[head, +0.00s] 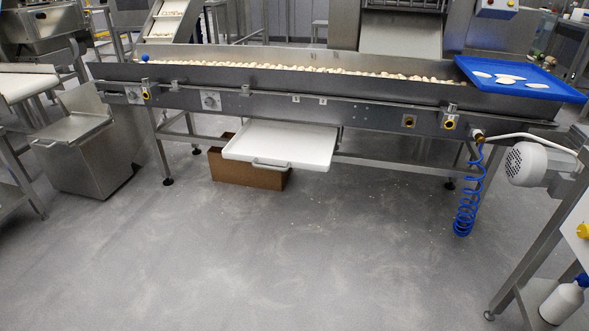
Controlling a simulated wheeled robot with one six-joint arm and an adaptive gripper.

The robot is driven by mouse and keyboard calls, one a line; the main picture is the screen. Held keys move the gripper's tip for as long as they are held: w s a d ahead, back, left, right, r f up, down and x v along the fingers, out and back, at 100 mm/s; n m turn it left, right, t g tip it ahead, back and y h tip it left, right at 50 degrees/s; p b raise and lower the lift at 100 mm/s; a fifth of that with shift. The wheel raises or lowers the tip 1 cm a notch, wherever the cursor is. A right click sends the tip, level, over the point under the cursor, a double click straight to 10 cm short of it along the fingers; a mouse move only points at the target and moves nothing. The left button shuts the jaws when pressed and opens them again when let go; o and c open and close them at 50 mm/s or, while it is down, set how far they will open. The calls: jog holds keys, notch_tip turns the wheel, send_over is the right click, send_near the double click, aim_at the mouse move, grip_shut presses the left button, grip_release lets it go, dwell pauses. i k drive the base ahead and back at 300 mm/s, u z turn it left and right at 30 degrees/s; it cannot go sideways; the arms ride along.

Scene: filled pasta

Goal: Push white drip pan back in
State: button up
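The white drip pan (290,146) sticks out toward me from under the long steel conveyor (250,79). It is a shallow rectangular tray, and its rear part is hidden beneath the conveyor frame. A grey metal handle (270,164) is on its front edge, left of the middle. No gripper or arm of mine shows in the head view, so nothing is seen touching the pan.
A brown cardboard box (232,173) stands on the floor under the pan. A steel bin (82,155) is at left. A blue coiled hose (467,200) hangs at right, near a motor (540,164). A blue tray (520,78) sits on the conveyor's right end. The grey floor in front is clear.

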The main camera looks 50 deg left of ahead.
aim_at(288, 145)
jog(key=u, duration=2.05)
jog(key=k, duration=0.6)
jog(key=u, duration=0.85)
jog(key=i, duration=1.6)
jog(key=z, duration=0.55)
